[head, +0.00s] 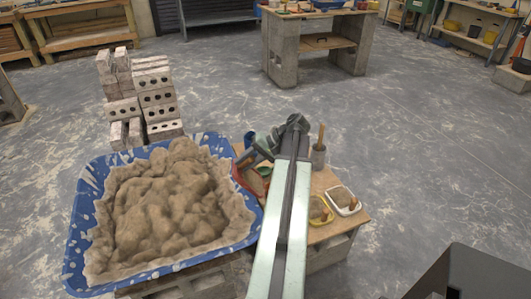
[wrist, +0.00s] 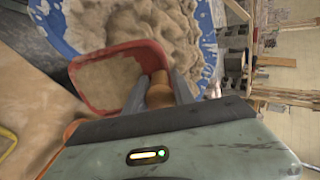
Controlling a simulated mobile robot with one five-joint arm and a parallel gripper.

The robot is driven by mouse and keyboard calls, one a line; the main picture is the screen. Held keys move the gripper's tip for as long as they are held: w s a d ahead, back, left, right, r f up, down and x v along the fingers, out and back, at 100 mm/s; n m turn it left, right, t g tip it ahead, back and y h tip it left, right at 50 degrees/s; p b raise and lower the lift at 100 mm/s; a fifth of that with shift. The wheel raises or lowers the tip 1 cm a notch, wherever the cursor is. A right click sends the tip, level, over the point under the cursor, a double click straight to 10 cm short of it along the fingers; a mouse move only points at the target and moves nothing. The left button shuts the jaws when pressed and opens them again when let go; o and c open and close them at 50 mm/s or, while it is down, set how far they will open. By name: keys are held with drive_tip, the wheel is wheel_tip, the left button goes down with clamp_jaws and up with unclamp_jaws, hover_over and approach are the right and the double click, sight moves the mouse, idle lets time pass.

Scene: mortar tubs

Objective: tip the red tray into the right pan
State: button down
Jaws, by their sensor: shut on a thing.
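The red tray (wrist: 112,50) shows in the wrist view with grey-brown mortar in it. My gripper (wrist: 158,85) is shut on its brown handle (wrist: 160,93). In the head view the red tray (head: 240,184) is mostly hidden, with a red edge showing beside the blue tub below my gripper (head: 248,158). Two small pans stand on the wooden board to the right of my arm: a yellow-rimmed pan (head: 328,214) and, right of it, a white pan (head: 354,207). Each has some brownish stuff in it. The yellow rim also shows at the wrist view's left edge (wrist: 8,143).
The large blue tub (head: 80,227) heaped with mortar (head: 165,205) stands left of the board (head: 327,180). A pot with a wooden handle (head: 318,155) stands at the board's back. Stacked bricks (head: 150,95) are behind the tub.

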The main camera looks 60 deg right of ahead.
drive_tip(key=s+d+r+m+g+h+p, duration=0.1)
drive_tip(key=s+d+r+g+h+p, duration=0.1)
drive_tip(key=s+g+h+p, duration=0.3)
drive_tip(key=s+d+g+p, duration=0.1)
drive_tip(key=s+g+p, duration=0.1)
drive_tip(key=g, duration=0.1)
drive_tip(key=shift+s+m+p, duration=0.25)
drive_tip(key=shift+m+p, duration=0.05)
drive_tip(key=shift+p, duration=0.1)
drive_tip(key=shift+s+d, duration=0.1)
